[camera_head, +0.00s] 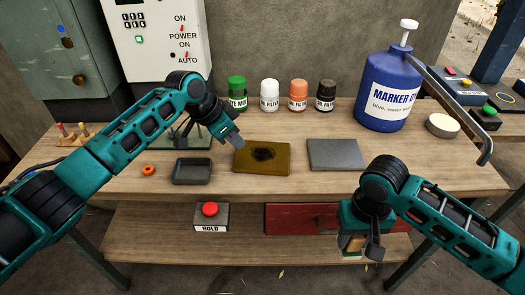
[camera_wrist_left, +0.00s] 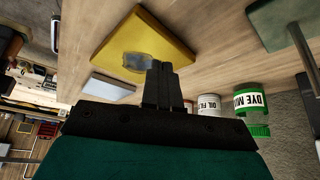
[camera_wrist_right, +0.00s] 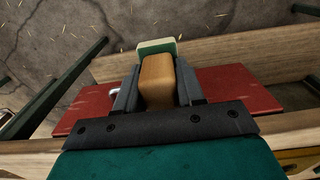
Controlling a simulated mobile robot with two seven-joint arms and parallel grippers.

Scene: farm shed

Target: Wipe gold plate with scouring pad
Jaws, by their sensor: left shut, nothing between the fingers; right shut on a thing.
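The gold plate (camera_head: 274,168) lies flat on the table, with a dark stain at its middle. It also shows in the left wrist view (camera_wrist_left: 165,50), where the stain looks greyish. My left gripper (camera_head: 236,141) is shut and empty, with its fingertips close to the gold plate's back left corner in the head view; I cannot tell whether they touch it. My right gripper (camera_head: 362,246) is shut on the scouring pad, a tan block with a pale green face (camera_wrist_right: 158,75). It holds the pad in front of the table's front edge, apart from the plate.
A grey plate (camera_head: 336,154) lies right of the gold plate. A dark tray (camera_head: 192,171) and an orange ring (camera_head: 149,170) lie to the left. Several bottles stand behind, with a blue pump jug (camera_head: 388,95) at the right. The lower shelf holds a red-button box (camera_head: 210,217) and a red case (camera_head: 290,219).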

